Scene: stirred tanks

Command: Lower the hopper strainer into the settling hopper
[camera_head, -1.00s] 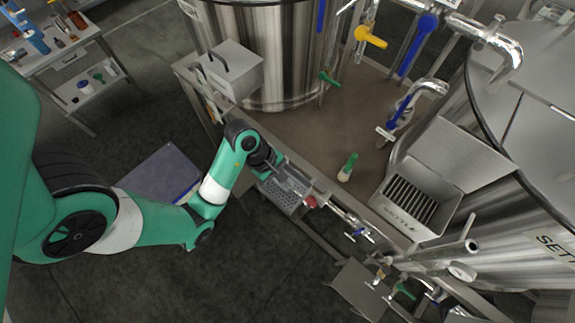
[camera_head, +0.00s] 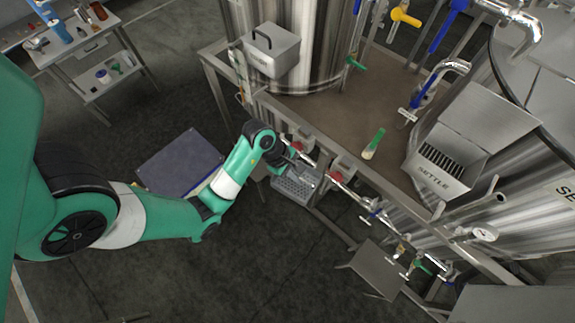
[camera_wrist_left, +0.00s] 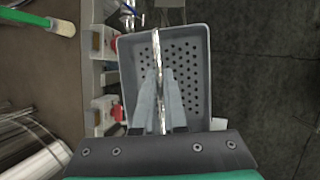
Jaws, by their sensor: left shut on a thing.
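The hopper strainer (camera_head: 292,190) is a grey perforated basket. In the left wrist view the strainer (camera_wrist_left: 190,88) hangs under a bar-like handle, its hole-filled floor facing the camera. My left gripper (camera_head: 303,174) is shut on this handle; its fingers (camera_wrist_left: 160,82) straddle the bar. The strainer is over the floor beside the bench frame, to the left of the settling hopper (camera_head: 436,182) and apart from it. The hopper is a steel box marked SETTLE, with dark slats inside and a raised plate behind it. My right gripper is not in view.
A brown bench top (camera_head: 325,120) carries a green-handled brush (camera_head: 373,145). Pipes with red parts and valves (camera_head: 372,210) run along its front edge. A lidded steel box (camera_head: 270,55) and large tanks stand behind. Dark floor (camera_head: 270,265) in front is open.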

